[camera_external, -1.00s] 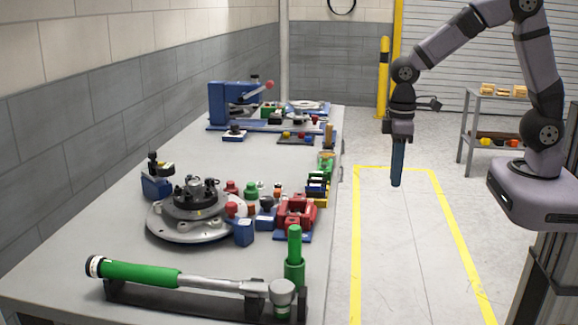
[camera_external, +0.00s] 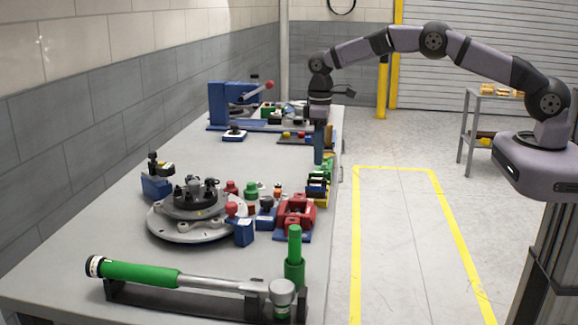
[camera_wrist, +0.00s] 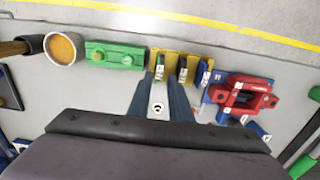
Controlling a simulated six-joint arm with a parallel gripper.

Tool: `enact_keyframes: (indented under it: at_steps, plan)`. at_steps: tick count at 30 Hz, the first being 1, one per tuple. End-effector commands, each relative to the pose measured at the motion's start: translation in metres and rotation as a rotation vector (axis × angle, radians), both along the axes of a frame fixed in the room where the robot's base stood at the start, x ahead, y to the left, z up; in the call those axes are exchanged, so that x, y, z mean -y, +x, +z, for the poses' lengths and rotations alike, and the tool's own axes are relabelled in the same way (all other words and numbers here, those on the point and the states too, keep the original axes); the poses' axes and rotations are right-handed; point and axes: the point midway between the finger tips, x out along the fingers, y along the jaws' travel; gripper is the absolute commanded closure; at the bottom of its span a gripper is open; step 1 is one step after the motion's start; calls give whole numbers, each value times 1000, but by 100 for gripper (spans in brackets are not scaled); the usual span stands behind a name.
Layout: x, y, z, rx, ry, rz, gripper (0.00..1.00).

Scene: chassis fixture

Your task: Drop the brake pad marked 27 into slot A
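My gripper (camera_external: 319,160) points down over the table's right edge in the external view. In the wrist view its two blue fingers (camera_wrist: 161,80) are apart, with nothing visibly held. Just beyond the fingertips is a row of small yellow blocks: one (camera_wrist: 160,64) in line with the gap and another (camera_wrist: 187,68) to its right, each with a pale label. A blue piece (camera_wrist: 203,74) with a label stands right of them. The row also shows in the external view (camera_external: 317,190). The labels are too small to read, so I cannot tell which piece is marked 27 or where slot A is.
A red fixture (camera_wrist: 240,98) stands right of the row, a green block (camera_wrist: 115,56) and an orange-filled cup (camera_wrist: 64,48) left of it. A round grey fixture (camera_external: 194,214) and a green-handled tool (camera_external: 140,274) lie nearer the external camera. A blue press (camera_external: 235,100) stands behind.

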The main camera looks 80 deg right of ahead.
Motion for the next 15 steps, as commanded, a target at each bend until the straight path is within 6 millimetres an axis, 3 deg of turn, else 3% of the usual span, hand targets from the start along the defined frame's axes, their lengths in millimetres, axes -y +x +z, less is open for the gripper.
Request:
enact_keyframes:
  at_steps: [8, 15]
  plan:
    - [1, 1, -4, 0, 0, 0, 81]
    - [1, 0, -21, 0, 0, 0, 81]
